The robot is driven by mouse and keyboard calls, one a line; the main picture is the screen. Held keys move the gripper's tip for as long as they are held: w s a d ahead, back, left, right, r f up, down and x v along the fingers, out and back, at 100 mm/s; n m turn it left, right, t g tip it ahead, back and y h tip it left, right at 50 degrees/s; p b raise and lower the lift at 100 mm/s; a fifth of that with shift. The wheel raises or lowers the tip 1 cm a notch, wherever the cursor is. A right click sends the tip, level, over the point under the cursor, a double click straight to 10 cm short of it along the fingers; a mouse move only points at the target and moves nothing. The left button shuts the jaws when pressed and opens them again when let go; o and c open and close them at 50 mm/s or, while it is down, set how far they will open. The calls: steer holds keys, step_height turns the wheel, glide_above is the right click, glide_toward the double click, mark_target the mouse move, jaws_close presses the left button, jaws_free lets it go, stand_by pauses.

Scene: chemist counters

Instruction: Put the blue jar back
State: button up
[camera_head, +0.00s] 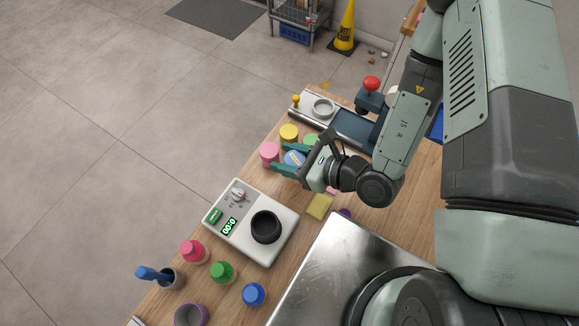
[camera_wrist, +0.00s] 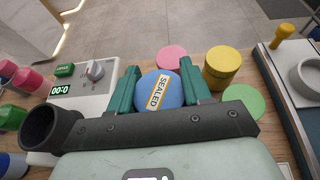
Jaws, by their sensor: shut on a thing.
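The blue jar (camera_wrist: 150,88) has a round blue lid with a label that reads SEALED. In the wrist view it sits between the two green fingers of my gripper (camera_wrist: 160,90), which is shut on it. In the head view the blue jar (camera_head: 294,158) shows between the fingers of my gripper (camera_head: 287,160), partly covered by them. It is among the pink, yellow and green jars on the wooden counter. I cannot tell whether its base touches the counter.
A pink jar (camera_head: 269,153), a yellow jar (camera_head: 289,133) and a green jar (camera_head: 311,141) stand close around the blue jar. A metal press device (camera_head: 335,118) stands at the back.

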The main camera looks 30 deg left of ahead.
steer(key=shift+f, duration=2.25)
steer(key=o, duration=1.2)
steer(key=shift+f, duration=0.1)
steer(key=shift+c, duration=0.2)
